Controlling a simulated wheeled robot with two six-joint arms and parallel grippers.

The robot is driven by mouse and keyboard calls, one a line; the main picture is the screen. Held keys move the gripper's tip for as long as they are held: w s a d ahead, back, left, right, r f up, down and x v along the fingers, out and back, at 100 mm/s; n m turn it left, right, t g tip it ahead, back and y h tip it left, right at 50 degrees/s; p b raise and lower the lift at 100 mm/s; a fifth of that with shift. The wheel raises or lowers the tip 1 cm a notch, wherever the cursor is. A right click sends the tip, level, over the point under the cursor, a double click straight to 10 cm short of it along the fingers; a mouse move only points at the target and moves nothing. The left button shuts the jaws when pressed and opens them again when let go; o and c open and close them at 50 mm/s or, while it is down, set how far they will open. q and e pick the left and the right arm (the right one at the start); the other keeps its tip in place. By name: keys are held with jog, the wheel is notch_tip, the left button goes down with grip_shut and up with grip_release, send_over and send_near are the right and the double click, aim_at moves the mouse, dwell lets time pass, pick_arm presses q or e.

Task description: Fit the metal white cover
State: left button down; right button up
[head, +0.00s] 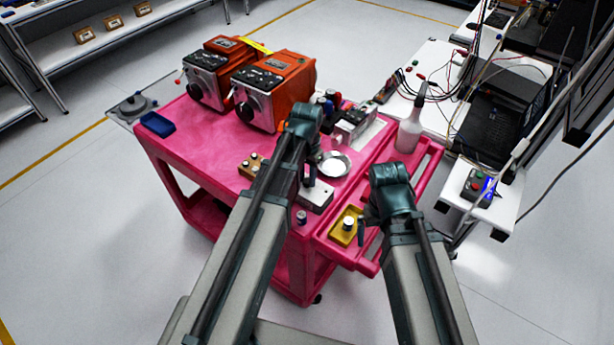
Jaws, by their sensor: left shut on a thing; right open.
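My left gripper (311,178) points down over a silver-white metal block (316,196) on the pink cart. It is shut on a small part, which the gripper and arm mostly hide; I cannot tell if that is the white cover, or if it touches the block. A round, shallow, white metal dish (335,165) lies just right of the gripper. My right gripper (362,234) is open beside a yellow tray (338,236) at the cart's front right. A small metal cylinder (348,224) stands in that tray. Another small cylinder (301,217) stands left of the tray.
Two orange machines (285,75) stand at the back of the pink cart (200,150). A wooden block with small parts (251,166) lies left of my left arm. A white bottle (409,135) stands at the right. A blue tray (157,124) sits at the left corner.

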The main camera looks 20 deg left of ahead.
dwell(0.3)
pick_arm(q)
jog(key=c, duration=0.5)
grip_release()
jog(key=shift+c, duration=0.5)
jog(key=shift+r+p, duration=1.25)
jog(key=shift+r, duration=0.05)
notch_tip(320, 180, up, 5)
jog(key=p, duration=0.5)
